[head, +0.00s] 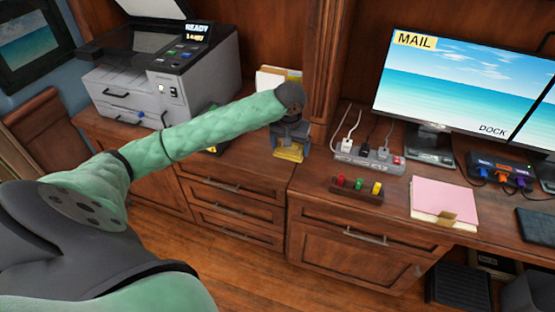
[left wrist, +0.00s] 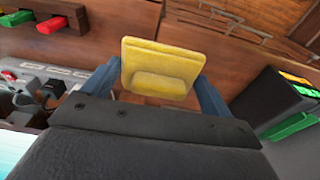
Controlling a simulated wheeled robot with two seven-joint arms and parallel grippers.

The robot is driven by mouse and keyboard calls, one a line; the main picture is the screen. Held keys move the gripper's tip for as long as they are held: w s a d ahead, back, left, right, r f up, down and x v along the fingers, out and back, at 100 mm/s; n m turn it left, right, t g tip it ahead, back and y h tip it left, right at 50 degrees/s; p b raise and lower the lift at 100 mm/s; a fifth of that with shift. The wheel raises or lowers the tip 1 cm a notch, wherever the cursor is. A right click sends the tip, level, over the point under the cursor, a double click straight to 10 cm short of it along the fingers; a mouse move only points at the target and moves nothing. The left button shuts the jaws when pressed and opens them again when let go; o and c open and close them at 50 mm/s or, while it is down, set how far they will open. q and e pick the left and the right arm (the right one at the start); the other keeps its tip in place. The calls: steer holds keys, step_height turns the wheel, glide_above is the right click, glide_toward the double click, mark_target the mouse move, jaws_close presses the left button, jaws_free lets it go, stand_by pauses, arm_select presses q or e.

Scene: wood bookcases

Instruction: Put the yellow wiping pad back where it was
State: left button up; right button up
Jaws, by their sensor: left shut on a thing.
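The yellow wiping pad (left wrist: 160,68) is held between the two blue fingers of my left gripper (left wrist: 160,85) in the left wrist view. In the head view the pad (head: 289,152) shows below my left gripper (head: 291,142), over the wooden counter between the printer and the power strip. The gripper is shut on the pad. I cannot tell whether the pad touches the counter. My right gripper is not in view.
A printer (head: 163,75) stands left of my gripper. A power strip (head: 368,157) with plugs and a small rack of coloured pieces (head: 356,187) lie to the right. Papers (head: 277,78) stand behind. A pink pad (head: 445,198) and monitors (head: 455,85) are farther right.

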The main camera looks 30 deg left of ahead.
arm_select(q)
steer(key=shift+f, duration=0.25)
steer(key=w+a+f+p, duration=0.1)
steer(key=w+a+f, duration=0.1)
steer(key=a, duration=0.1)
steer(key=w+a+f+p, duration=0.1)
steer(key=w+a+f, duration=0.1)
steer(key=a, duration=0.1)
steer(key=w+a+f+p, duration=0.1)
steer(key=w+a+f, duration=0.1)
steer(key=a, duration=0.1)
steer(key=shift+w+a+f, duration=0.1)
steer(key=shift+w+f, duration=0.05)
steer(key=shift+f, duration=0.2)
steer(key=shift+a+f, duration=0.1)
steer(key=shift+f, duration=0.05)
steer(key=shift+f+p, duration=0.8)
steer(key=shift+f, duration=1.15)
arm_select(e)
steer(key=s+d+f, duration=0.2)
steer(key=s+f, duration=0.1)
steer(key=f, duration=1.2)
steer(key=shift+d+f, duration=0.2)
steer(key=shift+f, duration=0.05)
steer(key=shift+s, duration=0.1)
